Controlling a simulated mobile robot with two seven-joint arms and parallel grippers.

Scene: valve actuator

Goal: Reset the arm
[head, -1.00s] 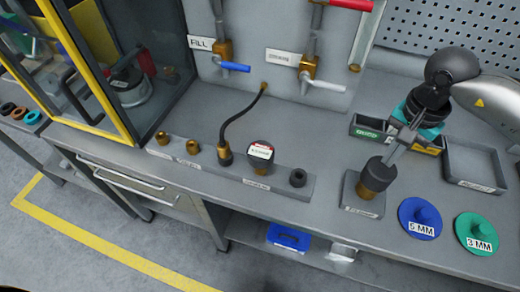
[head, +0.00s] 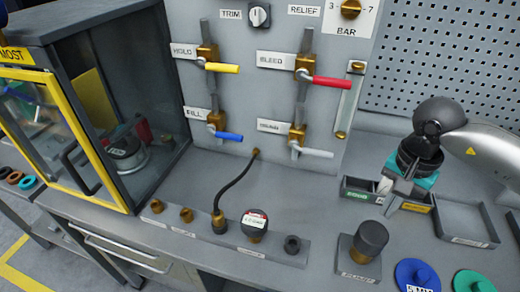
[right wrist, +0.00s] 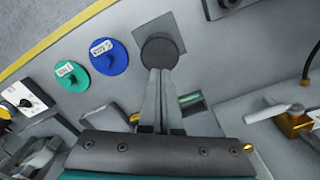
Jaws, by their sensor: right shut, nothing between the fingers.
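My right arm comes in from the right in the head view. Its gripper (head: 389,205) has its fingers together with nothing between them. It hangs above the bench, just up and right of a black-capped post (head: 371,238) on a grey square base. In the right wrist view the closed fingers (right wrist: 160,75) point at the round black cap (right wrist: 160,50), which partly shows beyond their tips. I cannot tell the exact gap, but the fingers do not grip the cap. My left gripper is not in view.
A blue disc (head: 417,275) and a green disc (head: 473,284) lie right of the post. Sorting bins (head: 360,192) and an empty tray (head: 463,222) sit behind. The valve panel (head: 235,80) stands at the back. A yellow-framed cabinet (head: 80,130) is at left.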

